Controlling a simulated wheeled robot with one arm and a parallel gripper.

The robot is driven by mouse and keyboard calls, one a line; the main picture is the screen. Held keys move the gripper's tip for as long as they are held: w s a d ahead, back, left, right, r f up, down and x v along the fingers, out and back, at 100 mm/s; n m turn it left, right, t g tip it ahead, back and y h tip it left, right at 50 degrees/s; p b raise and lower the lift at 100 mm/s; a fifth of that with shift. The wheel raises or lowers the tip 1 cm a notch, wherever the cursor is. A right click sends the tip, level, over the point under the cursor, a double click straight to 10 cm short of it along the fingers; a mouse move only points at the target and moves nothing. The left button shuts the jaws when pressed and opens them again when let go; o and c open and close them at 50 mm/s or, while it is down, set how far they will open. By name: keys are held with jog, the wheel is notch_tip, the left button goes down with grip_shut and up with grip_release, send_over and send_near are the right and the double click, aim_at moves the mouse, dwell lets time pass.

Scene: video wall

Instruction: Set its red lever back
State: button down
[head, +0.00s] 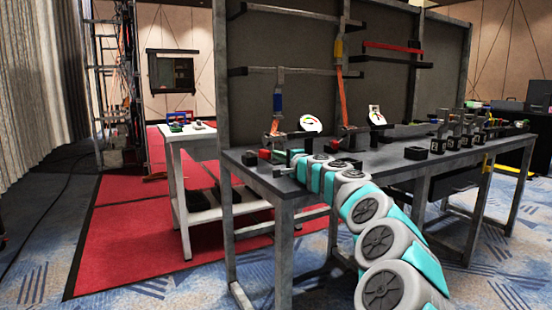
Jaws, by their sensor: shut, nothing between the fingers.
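My arm reaches in from the lower right to the near left corner of the dark workbench (400,168). My gripper (284,168) is small at the arm's end, low over that corner, and shut with nothing held. Just beyond it a small red part (264,154) shows beside a green part (279,155). Another small red part (333,145) sits further right, behind my arm. A round white dial (311,123) with coloured marks stands above these parts. I cannot tell which red part is a lever, or how it is set. My gripper looks apart from both.
A second dial (376,116) stands further right, with a black block (416,153) nearer the front edge. Several metal fixtures (468,130) line the right end. A grey back panel with shelf bars rises behind. A white side table (190,132) stands left on red carpet.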

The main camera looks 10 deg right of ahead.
jog(key=shift+s+a, duration=0.3)
jog(key=shift+a, duration=0.05)
jog(key=shift+s+a, duration=0.1)
jog(key=shift+a, duration=0.05)
